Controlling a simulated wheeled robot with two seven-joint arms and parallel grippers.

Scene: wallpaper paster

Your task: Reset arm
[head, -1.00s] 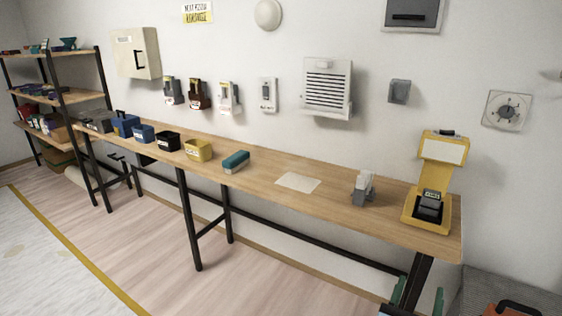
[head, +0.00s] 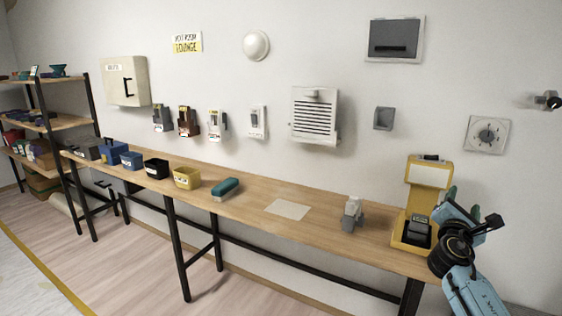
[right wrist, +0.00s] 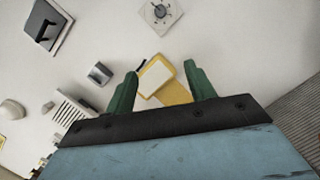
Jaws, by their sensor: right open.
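My right gripper (right wrist: 158,88) shows in the right wrist view with its two green fingers spread apart and nothing between them. In the head view the right arm is at the lower right, in front of the bench's right end, with the gripper (head: 449,197) partly hidden behind its own wrist. A yellow case (head: 428,172) with a raised lid and a dark grey device (head: 418,228) in it stands just left of the gripper. The yellow case (right wrist: 172,93) also shows beyond the fingers in the right wrist view. My left gripper is out of view.
The wooden bench (head: 330,231) holds a small grey device (head: 352,213), a pale sheet (head: 288,209), a teal brush-like block (head: 225,188) and several bins, including a yellow one (head: 187,178). A vent (head: 315,115) and a dial plate (head: 488,134) are on the wall. Shelves stand left.

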